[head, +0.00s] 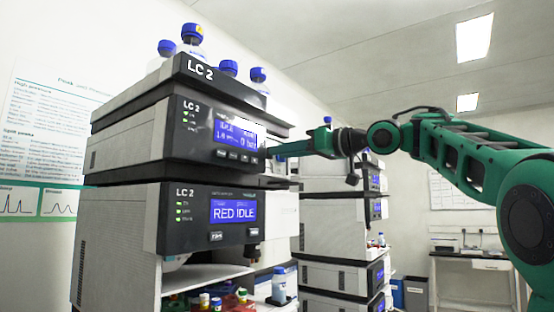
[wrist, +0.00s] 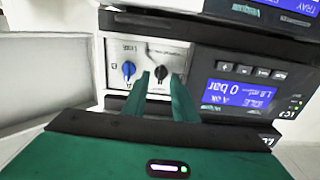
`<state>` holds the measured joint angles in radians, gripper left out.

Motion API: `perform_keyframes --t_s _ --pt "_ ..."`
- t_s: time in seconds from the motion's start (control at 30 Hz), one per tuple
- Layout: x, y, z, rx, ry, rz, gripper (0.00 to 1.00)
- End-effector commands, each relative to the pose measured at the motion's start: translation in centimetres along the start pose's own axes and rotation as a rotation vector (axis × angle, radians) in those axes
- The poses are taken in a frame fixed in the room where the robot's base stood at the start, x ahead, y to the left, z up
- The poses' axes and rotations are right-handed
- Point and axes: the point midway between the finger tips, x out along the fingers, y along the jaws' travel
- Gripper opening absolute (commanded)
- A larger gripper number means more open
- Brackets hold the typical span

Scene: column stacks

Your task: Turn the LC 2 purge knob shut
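The LC 2 stack (head: 215,150) stands at the left in the head view. The wrist view looks upside down at its pump module, whose display (wrist: 238,93) reads 0 bar and IDLE. Beside the display a pale panel (wrist: 143,54) carries a blue knob (wrist: 128,70) and a small black knob (wrist: 161,72). The panel labels are too small to read, so I cannot tell which is the purge knob. My gripper (wrist: 160,75) is open, its green fingertips on either side of the black knob; contact is unclear. My gripper (head: 268,149) reaches the module's right side in the head view.
Blue-capped bottles (head: 192,38) stand on top of the stack. An open pale door or panel (wrist: 50,75) lies beside the knobs in the wrist view. A second instrument stack (head: 335,215) stands behind to the right. A bench (head: 470,265) is at the far right.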

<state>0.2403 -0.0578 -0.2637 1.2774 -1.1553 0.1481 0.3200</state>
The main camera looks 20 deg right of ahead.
Motion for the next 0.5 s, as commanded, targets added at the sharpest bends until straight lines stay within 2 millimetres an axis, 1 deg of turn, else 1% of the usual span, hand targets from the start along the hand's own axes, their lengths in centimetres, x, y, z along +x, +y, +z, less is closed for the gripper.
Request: perform_keyframes --t_s 0.03,0.1,0.3,0.4,0.5 --pt "-1.1 0.2 0.0 0.0 0.0 0.004 0.26" --pt "-2.4 0.2 0.0 -0.001 0.0 0.005 0.26" --pt "-5.9 0.2 0.0 0.0 0.001 0.004 0.26" --pt "-7.1 0.3 0.0 0.0 0.001 0.004 0.26" --pt "-7.8 0.2 0.1 0.0 0.0 0.003 0.26"
